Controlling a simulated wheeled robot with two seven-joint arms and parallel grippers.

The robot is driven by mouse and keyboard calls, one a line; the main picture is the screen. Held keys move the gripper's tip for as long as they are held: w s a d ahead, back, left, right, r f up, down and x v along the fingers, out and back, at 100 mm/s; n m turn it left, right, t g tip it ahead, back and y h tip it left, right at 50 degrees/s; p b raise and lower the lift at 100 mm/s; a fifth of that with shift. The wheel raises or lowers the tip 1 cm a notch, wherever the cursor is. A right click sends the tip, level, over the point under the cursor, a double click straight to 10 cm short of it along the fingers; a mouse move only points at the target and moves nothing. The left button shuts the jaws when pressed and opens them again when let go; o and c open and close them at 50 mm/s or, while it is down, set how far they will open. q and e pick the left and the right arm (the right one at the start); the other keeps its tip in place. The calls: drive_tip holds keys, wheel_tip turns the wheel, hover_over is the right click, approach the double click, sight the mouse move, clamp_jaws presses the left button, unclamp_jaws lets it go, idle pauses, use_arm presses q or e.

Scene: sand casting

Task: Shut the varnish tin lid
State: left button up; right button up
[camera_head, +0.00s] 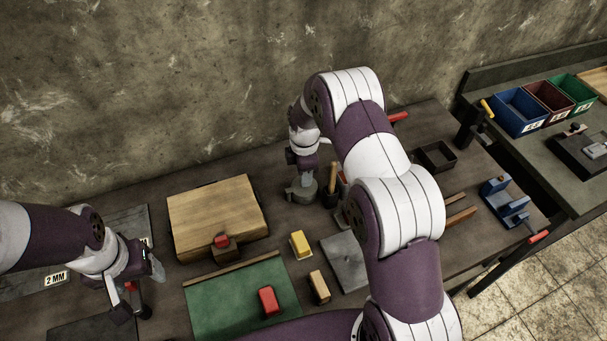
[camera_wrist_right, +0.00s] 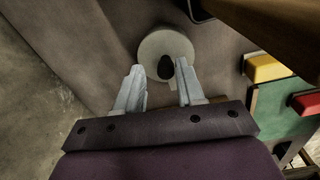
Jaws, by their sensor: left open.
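The varnish tin appears to be the round grey tin (camera_head: 303,192) at the back of the bench, below my right gripper (camera_head: 304,178) in the head view. In the right wrist view its round pale top (camera_wrist_right: 152,44) carries a dark knob-like part (camera_wrist_right: 166,68). My right gripper (camera_wrist_right: 160,66) is open there, its fingers apart, with the dark part between the tips, nearer the right one. I cannot tell whether it touches, or whether the lid sits fully closed. My left gripper (camera_head: 142,280) is open at the front left, away from the tin.
A wooden board (camera_head: 215,205), a green mat (camera_head: 235,310) with a red block (camera_head: 268,301), and a yellow block (camera_head: 300,244) lie left of my right arm. A dark cup with a wooden handle (camera_head: 332,178) stands close right of the tin. The wall is behind.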

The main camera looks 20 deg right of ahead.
drive_tip(key=shift+s+f, duration=0.1)
drive_tip(key=shift+s, duration=0.1)
wheel_tip(320, 180, up, 13)
drive_tip(key=b, duration=0.2)
drive_tip(key=shift+s+f+b, duration=0.15)
drive_tip(key=shift+b, duration=0.2)
drive_tip(key=s+a+m+t, duration=0.1)
drive_tip(key=s+a+m, duration=0.1)
drive_tip(key=s+m, duration=1.4)
drive_tip(key=s, duration=0.6)
drive_tip(key=shift+s+a+f+m, duration=0.2)
drive_tip(key=shift+s+a+m, duration=0.05)
drive_tip(key=shift+a+m, duration=0.05)
